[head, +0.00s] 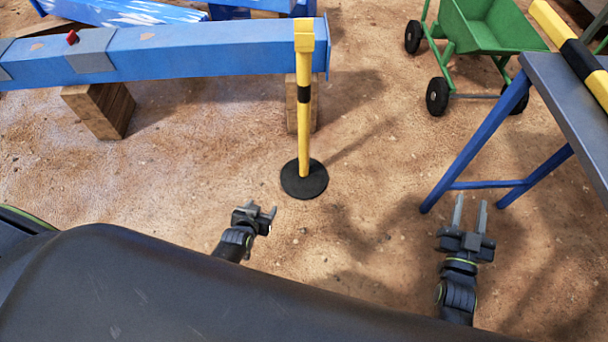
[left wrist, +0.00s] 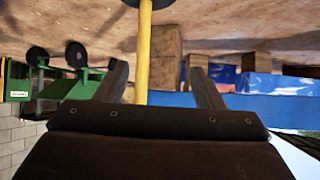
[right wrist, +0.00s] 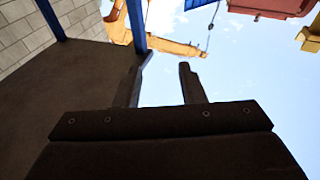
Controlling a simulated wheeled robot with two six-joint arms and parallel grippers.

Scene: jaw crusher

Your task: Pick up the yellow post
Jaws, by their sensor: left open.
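The yellow post (head: 304,130) stands upright on a round black base (head: 304,180) on the dirt ground, with a black band partway up. It also shows in the left wrist view (left wrist: 142,60), upside down, in line with the space between the fingers. My left gripper (head: 262,214) is open and empty, in front of the post and a little to its left, apart from it. My right gripper (head: 471,205) is open and empty, to the right of the post, near the blue table leg. The right wrist view shows the gap between its fingers (right wrist: 160,78).
A blue beam (head: 180,50) on wooden blocks (head: 100,108) runs behind the post. A green wheelbarrow (head: 485,28) stands at the back right. A table with blue legs (head: 572,85) is at the right, with a yellow and black bar (head: 553,22) on top. Bare dirt surrounds the post's base in front.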

